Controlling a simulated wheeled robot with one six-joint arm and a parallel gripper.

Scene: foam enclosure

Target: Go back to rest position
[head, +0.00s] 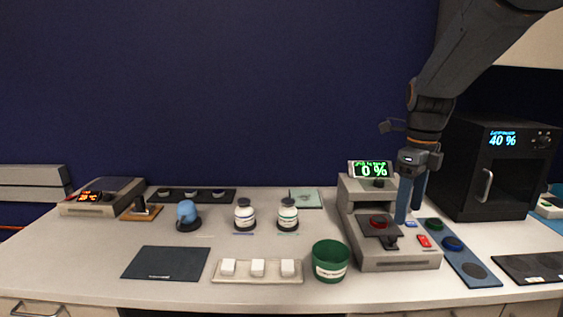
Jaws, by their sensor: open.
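My gripper (410,208) hangs down from my arm at the right of the head view. Its two blue fingers are apart and nothing shows between them. The fingertips are above or just in front of the right side of a grey machine (392,259) whose green display reads 0 %. I cannot tell whether they touch it. The machine has a red round button (379,222) on its lower deck.
A black oven-like box (500,170) reading 40 % stands right of my gripper. A blue panel (466,262) with round pads lies before it. A green cup (330,261), white blocks on a tray (257,279), two jars and a dark mat (166,263) stand left.

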